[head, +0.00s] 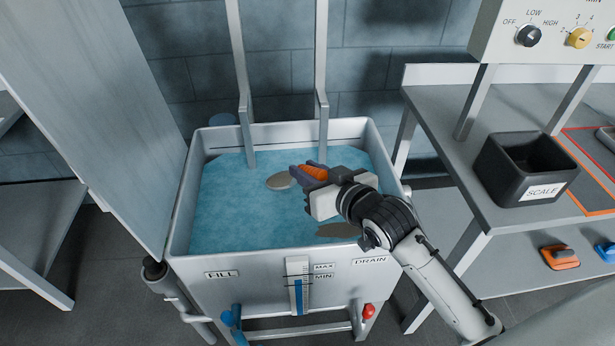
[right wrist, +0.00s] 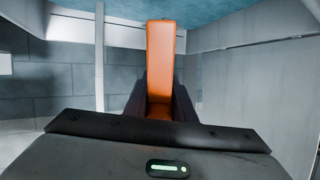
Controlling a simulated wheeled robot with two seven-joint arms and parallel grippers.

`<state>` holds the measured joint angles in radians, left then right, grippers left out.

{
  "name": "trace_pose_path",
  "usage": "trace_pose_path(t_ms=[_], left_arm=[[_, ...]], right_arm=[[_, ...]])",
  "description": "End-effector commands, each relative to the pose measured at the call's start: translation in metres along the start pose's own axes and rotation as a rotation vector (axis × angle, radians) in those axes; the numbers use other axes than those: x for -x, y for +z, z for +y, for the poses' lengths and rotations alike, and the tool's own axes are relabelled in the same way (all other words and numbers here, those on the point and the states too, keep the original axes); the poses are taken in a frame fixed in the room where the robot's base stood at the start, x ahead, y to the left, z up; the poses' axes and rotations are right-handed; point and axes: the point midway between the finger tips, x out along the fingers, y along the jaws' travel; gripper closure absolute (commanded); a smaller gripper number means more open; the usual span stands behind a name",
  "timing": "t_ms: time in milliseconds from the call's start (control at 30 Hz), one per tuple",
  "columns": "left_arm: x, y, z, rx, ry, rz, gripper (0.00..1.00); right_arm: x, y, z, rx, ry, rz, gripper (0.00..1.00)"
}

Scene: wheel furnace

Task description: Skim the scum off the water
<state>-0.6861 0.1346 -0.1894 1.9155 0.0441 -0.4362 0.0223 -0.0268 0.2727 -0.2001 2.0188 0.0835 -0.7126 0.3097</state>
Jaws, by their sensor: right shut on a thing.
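The tank (head: 183,215) holds blue water (head: 235,205). A pale grey-brown oval (head: 278,181) shows at the water just left of my right gripper; I cannot tell whether it is scum or the head of a tool. A darker brownish patch (head: 338,230) shows near the front right of the water, partly behind my arm. My right gripper (head: 308,172) is over the water, shut on an orange handle (right wrist: 161,60). In the right wrist view the handle stands between the fingers. Its far end is hidden there. My left gripper is out of view.
Two metal uprights (head: 322,60) rise at the tank's back. The front has a level gauge (head: 298,290), a blue tap (head: 232,318) and a red tap (head: 369,310). A bench (head: 450,130) at right bears a black SCALE bin (head: 500,180). A tall panel (head: 90,90) stands at left.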

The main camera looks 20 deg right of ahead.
Motion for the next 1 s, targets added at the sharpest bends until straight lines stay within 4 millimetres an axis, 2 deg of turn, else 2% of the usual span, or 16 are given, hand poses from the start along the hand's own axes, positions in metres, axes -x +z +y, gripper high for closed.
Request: trace_pose_path(t_ms=[300,500,1000], left_arm=[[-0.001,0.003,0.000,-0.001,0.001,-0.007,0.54],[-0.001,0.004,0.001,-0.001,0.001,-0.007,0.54],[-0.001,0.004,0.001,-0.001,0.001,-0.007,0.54]], right_arm=[[0.014,-0.038,-0.004,0.001,-0.001,0.006,1.00],[0.020,-0.055,-0.006,0.001,0.000,0.003,1.00],[0.021,-0.058,-0.007,0.001,0.000,0.001,1.00]])
